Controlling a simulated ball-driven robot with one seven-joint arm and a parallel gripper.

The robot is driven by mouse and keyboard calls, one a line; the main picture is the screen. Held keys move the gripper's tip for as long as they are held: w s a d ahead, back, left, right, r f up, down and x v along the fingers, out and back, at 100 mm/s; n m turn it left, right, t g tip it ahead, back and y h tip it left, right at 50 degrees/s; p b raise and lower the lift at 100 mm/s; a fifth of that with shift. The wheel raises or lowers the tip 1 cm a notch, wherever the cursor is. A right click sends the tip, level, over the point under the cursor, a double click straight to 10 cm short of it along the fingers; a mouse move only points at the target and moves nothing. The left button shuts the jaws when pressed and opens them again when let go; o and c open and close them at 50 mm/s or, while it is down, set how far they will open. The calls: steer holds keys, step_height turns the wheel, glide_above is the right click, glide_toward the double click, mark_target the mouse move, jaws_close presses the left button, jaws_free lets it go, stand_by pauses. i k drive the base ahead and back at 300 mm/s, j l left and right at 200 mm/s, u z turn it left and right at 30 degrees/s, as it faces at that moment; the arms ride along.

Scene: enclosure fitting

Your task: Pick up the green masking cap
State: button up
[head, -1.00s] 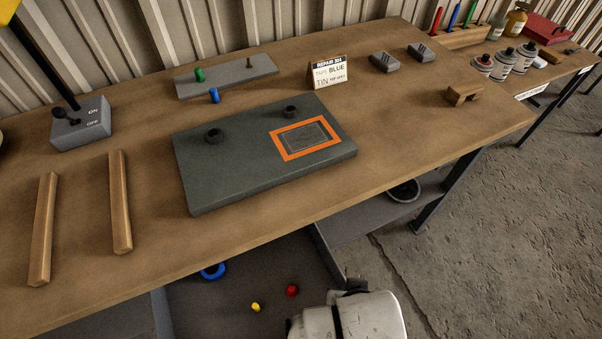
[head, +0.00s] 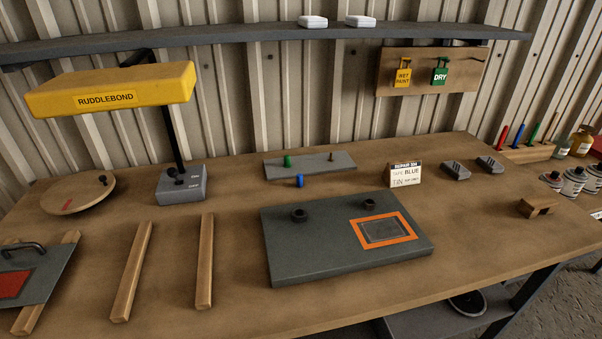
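The green masking cap (head: 287,161) stands upright on the left part of a small grey plate (head: 318,171) near the back of the workbench. A thin brown peg (head: 331,157) stands on the same plate to its right. A blue cap (head: 299,180) stands at or just in front of the plate's front edge. My gripper is not in view, so its position and hold cannot be seen.
A grey panel (head: 320,255) with two dark knobs and an orange-framed window lies in front. A yellow lamp (head: 110,92) stands left. A small sign (head: 404,174) stands right of the plate. A shelf (head: 250,33) runs above the bench (head: 170,265).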

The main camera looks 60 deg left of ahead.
mark_target(287, 164)
steer(key=k+u, duration=0.1)
steer(key=u, duration=0.25)
steer(key=k+u, duration=0.1)
steer(key=u, duration=0.3)
steer(key=k+j+u, duration=0.1)
steer(key=u, duration=0.25)
